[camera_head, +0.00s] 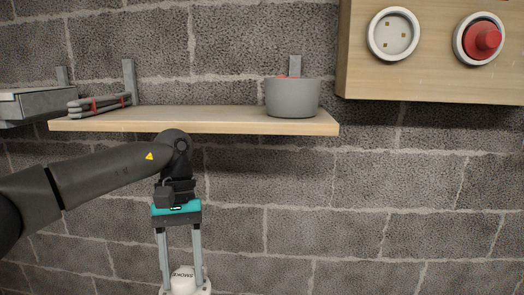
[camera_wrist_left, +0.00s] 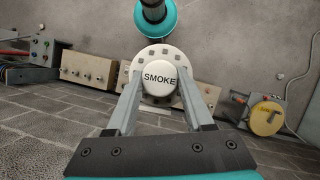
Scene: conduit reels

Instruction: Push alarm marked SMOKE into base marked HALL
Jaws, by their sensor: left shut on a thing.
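The white round alarm marked SMOKE (camera_head: 181,276) is between the fingers of my left gripper (camera_head: 182,284), which points down below the shelf. The gripper is shut on it. In the left wrist view the alarm (camera_wrist_left: 160,78) faces the camera between the two fingertips (camera_wrist_left: 160,88). A wider white disc with grey marks (camera_wrist_left: 157,52) lies behind it; I cannot tell whether it is part of the alarm or a separate base. No HALL marking is readable in either view. My right gripper is not in view.
A wooden shelf (camera_head: 150,120) above the gripper carries a grey pot (camera_head: 293,98). A wooden board (camera_head: 440,75) at upper right holds a white socket (camera_head: 393,34) and a red knob (camera_head: 483,40). A yellow reel (camera_wrist_left: 265,118) stands at right in the wrist view.

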